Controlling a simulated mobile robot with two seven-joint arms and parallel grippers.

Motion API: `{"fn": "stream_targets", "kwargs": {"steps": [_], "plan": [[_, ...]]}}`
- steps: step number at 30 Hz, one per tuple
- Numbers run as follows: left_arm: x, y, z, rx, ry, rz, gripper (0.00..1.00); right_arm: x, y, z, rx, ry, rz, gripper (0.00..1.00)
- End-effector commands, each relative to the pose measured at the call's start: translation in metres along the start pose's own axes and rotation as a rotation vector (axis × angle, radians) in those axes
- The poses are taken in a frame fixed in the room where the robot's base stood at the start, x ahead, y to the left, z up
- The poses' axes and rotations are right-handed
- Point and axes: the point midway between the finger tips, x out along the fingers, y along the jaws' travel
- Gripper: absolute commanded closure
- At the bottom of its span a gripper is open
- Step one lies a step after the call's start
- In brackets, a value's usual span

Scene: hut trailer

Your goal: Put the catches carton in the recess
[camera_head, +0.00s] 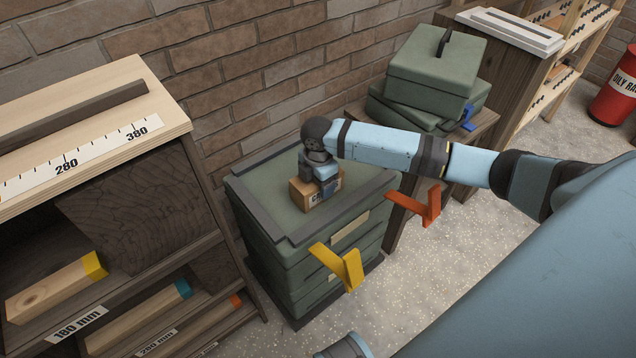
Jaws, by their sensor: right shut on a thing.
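The catches carton (319,199) is a small brown cardboard box with a partly hidden dark label on its front. It is over the front part of the green top of a stacked case unit (265,203). That top is a sunken panel, the recess, framed by a raised dark grey rim (318,232). My right gripper (318,187) points down and is shut on the carton from above, hiding much of its top. I cannot tell whether the carton touches the panel. My left gripper is not in view.
A yellow angled piece (344,268) and an orange one (431,207) stick out near the unit's front and right side. A wooden shelf (95,110) stands at the left. Green cases (435,70) sit on a bench behind. A brick wall backs the unit.

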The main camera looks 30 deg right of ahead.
Motion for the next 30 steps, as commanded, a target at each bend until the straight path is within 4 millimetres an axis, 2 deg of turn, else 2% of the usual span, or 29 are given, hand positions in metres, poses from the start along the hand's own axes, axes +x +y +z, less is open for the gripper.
{"fn": "stream_targets", "kwargs": {"steps": [9, 10, 12, 13, 23, 26, 30], "plan": [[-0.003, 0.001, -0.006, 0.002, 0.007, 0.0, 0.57, 0.0, 0.001, 0.0, 0.001, 0.0, 0.001, 0.7], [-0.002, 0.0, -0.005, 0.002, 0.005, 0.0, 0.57, 0.001, 0.0, 0.001, 0.001, 0.0, 0.0, 0.26], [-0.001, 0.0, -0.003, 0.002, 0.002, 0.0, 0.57, 0.001, 0.0, 0.001, 0.001, 0.0, 0.0, 0.1], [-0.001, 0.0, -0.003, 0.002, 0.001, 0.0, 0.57, 0.001, 0.0, 0.0, 0.001, 0.0, 0.0, 0.05], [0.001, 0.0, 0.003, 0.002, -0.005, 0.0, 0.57, -0.001, 0.001, 0.001, 0.0, 0.0, 0.002, 0.05], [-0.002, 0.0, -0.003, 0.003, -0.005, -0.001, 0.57, -0.016, 0.001, 0.001, 0.0, 0.0, 0.003, 0.05], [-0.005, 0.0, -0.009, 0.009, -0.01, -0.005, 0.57, -0.045, 0.001, 0.001, 0.0, 0.0, 0.004, 0.05]]}}
